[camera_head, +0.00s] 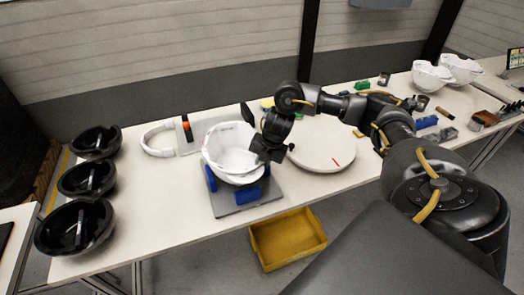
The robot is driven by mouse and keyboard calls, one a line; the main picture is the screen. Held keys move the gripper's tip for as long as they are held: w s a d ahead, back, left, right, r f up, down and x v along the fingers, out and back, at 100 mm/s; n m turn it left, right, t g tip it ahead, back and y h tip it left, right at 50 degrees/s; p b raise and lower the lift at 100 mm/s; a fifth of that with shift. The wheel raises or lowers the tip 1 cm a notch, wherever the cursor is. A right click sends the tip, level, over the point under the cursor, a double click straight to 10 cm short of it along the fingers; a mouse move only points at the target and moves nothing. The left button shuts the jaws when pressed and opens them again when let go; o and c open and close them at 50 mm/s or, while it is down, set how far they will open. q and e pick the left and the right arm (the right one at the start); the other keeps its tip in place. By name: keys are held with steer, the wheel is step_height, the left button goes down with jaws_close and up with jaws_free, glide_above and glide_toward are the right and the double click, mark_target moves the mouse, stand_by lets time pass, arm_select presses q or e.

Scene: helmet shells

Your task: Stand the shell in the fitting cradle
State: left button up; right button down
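A white helmet shell (225,148) is at the fitting cradle, its hollow side facing up and toward the camera. The cradle is a grey plate (222,207) with blue blocks (249,194) on it. The shell's lower part is between or just above the blocks; I cannot tell whether it rests fully on them. My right gripper (264,154) is at the shell's right rim, overlapping it in the picture. Its fingers are dark and small, so I cannot tell whether they grip the rim. My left gripper is not in view.
A round pale turntable (322,160) with a red mark is right of the cradle. Several black shells (76,226) line the table's left end. A yellow bin (287,240) is below the front edge. White shells (432,77) stand far right.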

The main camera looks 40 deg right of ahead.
steer(key=shift+f+b, duration=0.3)
steer(key=shift+f, duration=0.2)
steer(key=c, duration=1.3)
jaws_free()
steer(key=shift+o, duration=0.2)
steer(key=shift+s+r, duration=0.1)
steer(key=shift+r, duration=0.3)
steer(key=p+v, duration=0.1)
steer(key=v, duration=0.9)
steer(key=shift+f, duration=0.1)
